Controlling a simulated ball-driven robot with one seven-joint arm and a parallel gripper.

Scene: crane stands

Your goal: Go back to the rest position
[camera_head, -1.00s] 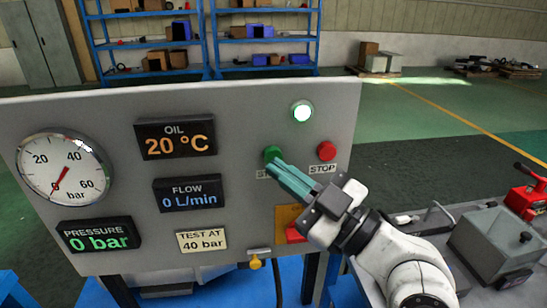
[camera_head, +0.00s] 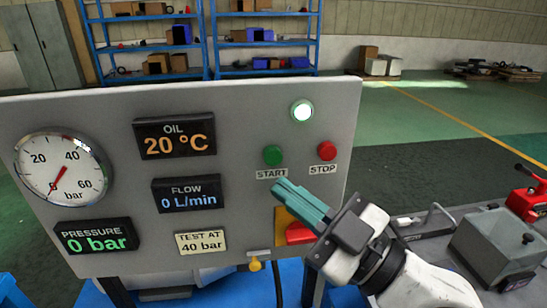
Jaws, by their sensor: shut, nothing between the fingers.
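My gripper (camera_head: 284,187) is shut and empty, its teal fingers pointing up and left. It is in front of the grey control panel (camera_head: 100,116), below the START label. The green START button (camera_head: 272,155) is fully in view above the fingertips, apart from them. The red STOP button (camera_head: 327,151) is to its right. A round lamp (camera_head: 302,111) above them is lit white-green. A red handle (camera_head: 299,233) on a yellow plate (camera_head: 283,217) is partly hidden behind my gripper.
The displays show oil 20 °C (camera_head: 175,138), flow 0 L/min (camera_head: 187,194) and pressure 0 bar (camera_head: 97,236). The gauge (camera_head: 62,175) needle points near 0. A grey metal box (camera_head: 493,244) and a red tool (camera_head: 528,195) are on the bench at right.

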